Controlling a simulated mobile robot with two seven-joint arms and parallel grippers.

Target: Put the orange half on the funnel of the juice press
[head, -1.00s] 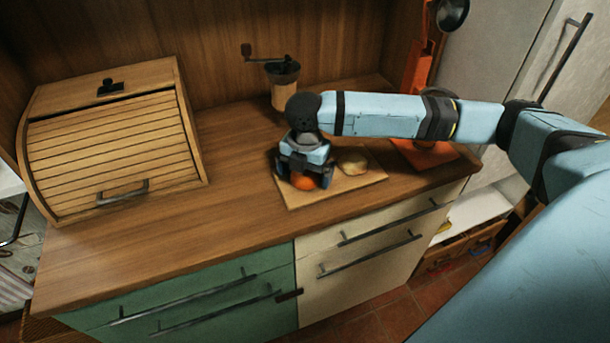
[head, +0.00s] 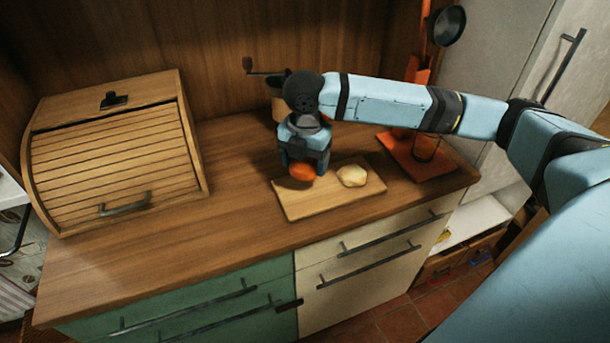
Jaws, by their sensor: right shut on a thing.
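The orange half (head: 302,172) is held in my right gripper (head: 304,163), which is shut on it. It appears raised slightly above the left back part of the wooden cutting board (head: 318,203). The orange juice press (head: 416,72) stands at the back right of the counter. Its base (head: 408,157) and a clear glass (head: 426,147) on it show below my right forearm. My arm hides the middle of the press, and I cannot make out its funnel. My left gripper is not in view.
A pale rounded piece (head: 352,176) lies on the board, right of the gripper. A coffee grinder (head: 277,88) stands behind my wrist, partly hidden. A wooden bread box (head: 115,150) fills the left of the counter.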

